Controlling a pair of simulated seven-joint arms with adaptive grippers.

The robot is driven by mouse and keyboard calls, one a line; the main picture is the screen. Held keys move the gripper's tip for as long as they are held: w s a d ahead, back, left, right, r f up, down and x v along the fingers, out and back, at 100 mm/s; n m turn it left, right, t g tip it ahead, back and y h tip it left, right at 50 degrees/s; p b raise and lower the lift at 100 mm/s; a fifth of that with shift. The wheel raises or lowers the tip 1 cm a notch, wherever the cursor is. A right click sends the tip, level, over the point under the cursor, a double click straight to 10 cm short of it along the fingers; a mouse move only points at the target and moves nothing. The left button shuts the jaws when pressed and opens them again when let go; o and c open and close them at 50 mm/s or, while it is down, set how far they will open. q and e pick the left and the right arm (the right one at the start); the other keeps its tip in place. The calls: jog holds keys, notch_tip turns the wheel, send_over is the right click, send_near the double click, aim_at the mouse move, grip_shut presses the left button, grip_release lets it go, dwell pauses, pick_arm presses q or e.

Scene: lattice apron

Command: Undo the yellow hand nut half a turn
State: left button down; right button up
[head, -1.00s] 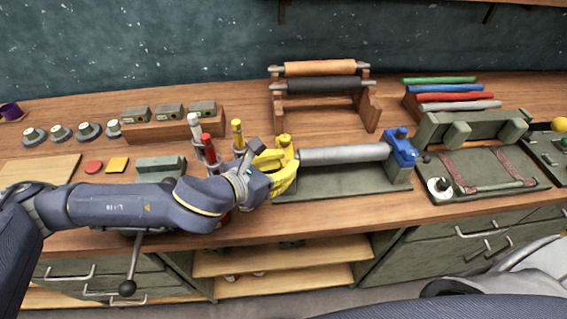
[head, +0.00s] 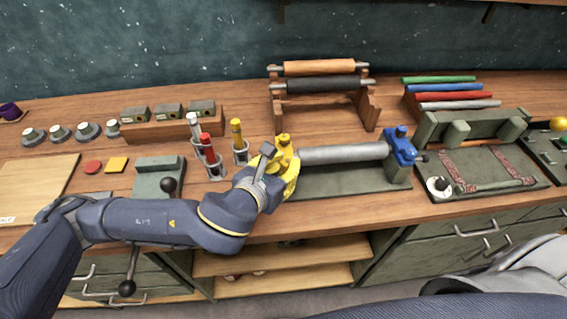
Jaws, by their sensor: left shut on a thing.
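The yellow hand nut is at the left end of a grey roller (head: 343,153), on or beside a yellow end block (head: 283,143). My left gripper (head: 277,172) is shut at this yellow end, and its wrist and fingers hide most of the nut. I cannot make out the nut's own outline or its angle. The roller sits over a green base plate (head: 345,182), with a blue end block (head: 399,148) at its right end. My right gripper is not in view; only a pale part of mine shows at the lower right.
Cups with red, white and yellow-handled tools (head: 238,142) stand just left of my left gripper. A green block with a black knob (head: 158,176) is further left. A wooden rack (head: 320,95) with rolls stands behind. A clamp tray (head: 485,172) is to the right.

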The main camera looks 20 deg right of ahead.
aim_at(285, 165)
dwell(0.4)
pick_arm(q)
jog(key=c, duration=1)
grip_release()
jog(key=shift+c, duration=0.2)
notch_tip(285, 165, up, 10)
